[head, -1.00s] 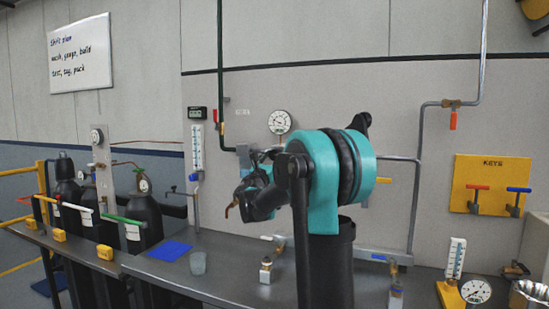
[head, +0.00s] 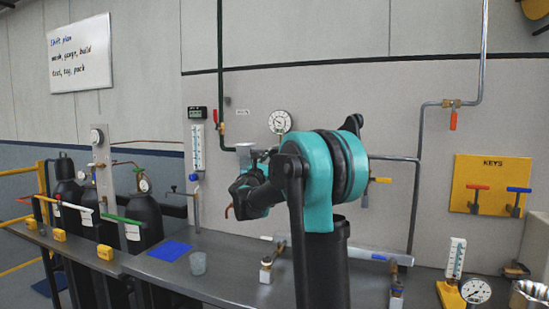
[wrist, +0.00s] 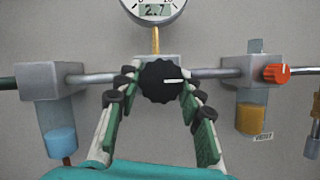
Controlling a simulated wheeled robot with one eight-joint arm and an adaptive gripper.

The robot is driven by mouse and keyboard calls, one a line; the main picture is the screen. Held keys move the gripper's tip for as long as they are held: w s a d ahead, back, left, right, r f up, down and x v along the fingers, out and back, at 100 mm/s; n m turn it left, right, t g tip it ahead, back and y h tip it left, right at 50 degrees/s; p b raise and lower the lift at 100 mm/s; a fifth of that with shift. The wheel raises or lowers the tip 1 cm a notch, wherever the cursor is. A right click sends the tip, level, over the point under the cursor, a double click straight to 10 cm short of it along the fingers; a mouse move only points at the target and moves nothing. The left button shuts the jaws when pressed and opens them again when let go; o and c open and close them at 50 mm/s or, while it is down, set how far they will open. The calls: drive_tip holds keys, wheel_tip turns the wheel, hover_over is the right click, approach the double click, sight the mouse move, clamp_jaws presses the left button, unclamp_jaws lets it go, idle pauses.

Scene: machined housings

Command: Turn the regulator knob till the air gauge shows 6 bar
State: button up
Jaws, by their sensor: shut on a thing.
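The black regulator knob (wrist: 160,82) sits in the middle of the wrist view, its white mark pointing right. My gripper (wrist: 157,88) has its two green-padded fingers on either side of the knob and is shut on it. The air gauge (wrist: 155,8) stands above the knob, cut off by the top edge, with a digital readout of 2.7. In the head view the gauge (head: 280,121) shows on the wall panel, too small to read. There my arm hides the knob and most of the gripper.
A pipe runs through the regulator. A bowl with blue liquid (wrist: 60,140) hangs left, one with amber liquid (wrist: 252,119) right. A red knob (wrist: 276,74) is further right.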

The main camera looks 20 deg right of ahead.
drive_tip(key=m+g+h, duration=0.1)
drive_tip(key=m, duration=0.2)
drive_tip(key=m+g+h, duration=0.1)
drive_tip(key=m+g, duration=0.1)
drive_tip(key=m, duration=0.1)
drive_tip(key=shift+a+m, duration=0.1)
drive_tip(key=shift+m, duration=0.2)
drive_tip(key=m+g, duration=0.1)
drive_tip(key=m, duration=0.1)
drive_tip(key=m+g, duration=0.1)
drive_tip(key=m, duration=0.2)
drive_tip(key=shift+r+m+g, duration=0.1)
drive_tip(key=shift+m+g, duration=0.2)
drive_tip(key=shift+g, duration=0.1)
drive_tip(key=m+g, duration=0.1)
drive_tip(key=m, duration=0.3)
drive_tip(key=shift+m+y, duration=0.4)
drive_tip(key=shift+r+m+g+y, duration=0.1)
drive_tip(key=shift+m+g+y, duration=0.55)
drive_tip(key=shift+m, duration=1.35)
drive_tip(key=o, duration=1.2)
drive_tip(key=shift+c, duration=0.2)
